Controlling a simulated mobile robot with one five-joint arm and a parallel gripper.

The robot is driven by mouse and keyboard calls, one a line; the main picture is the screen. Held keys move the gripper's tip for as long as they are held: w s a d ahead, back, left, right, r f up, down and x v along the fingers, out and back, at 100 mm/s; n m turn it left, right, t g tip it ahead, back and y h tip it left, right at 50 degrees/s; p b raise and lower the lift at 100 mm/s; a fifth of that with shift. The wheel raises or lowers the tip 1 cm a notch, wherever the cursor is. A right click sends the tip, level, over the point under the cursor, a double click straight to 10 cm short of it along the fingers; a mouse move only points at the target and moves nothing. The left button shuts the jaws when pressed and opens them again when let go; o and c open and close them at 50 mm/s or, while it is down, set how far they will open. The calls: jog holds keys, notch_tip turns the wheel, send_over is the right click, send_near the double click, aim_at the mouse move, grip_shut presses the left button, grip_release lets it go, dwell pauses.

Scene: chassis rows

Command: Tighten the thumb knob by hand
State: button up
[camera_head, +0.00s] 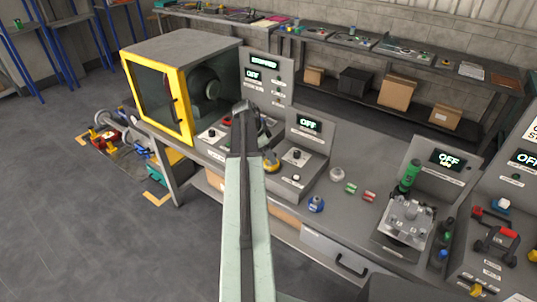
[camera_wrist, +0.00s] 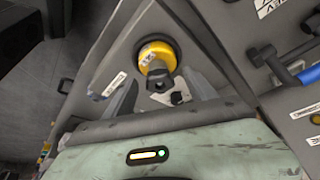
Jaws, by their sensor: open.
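In the wrist view a round yellow collar with a dark knob (camera_wrist: 157,60) stands out from a grey panel, and I take it for the thumb knob. The yellow part also shows in the head view (camera_head: 271,164), at the left side of the grey control box, partly behind my arm. My gripper (camera_wrist: 158,90) is open, with one finger on each side below the knob in the wrist view. The knob appears just beyond the fingertips, and no grip on it shows. Whether a finger touches it I cannot tell.
The control box with its "OFF" display (camera_head: 309,124) stands close to the right of my gripper. A yellow-framed machine enclosure (camera_head: 186,105) stands to the left. Grey floor is clear at lower left.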

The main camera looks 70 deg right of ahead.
jog(key=p+v, duration=0.7)
jog(key=shift+r, duration=0.35)
jog(key=shift+w+a, duration=0.1)
jog(key=shift+w, duration=0.05)
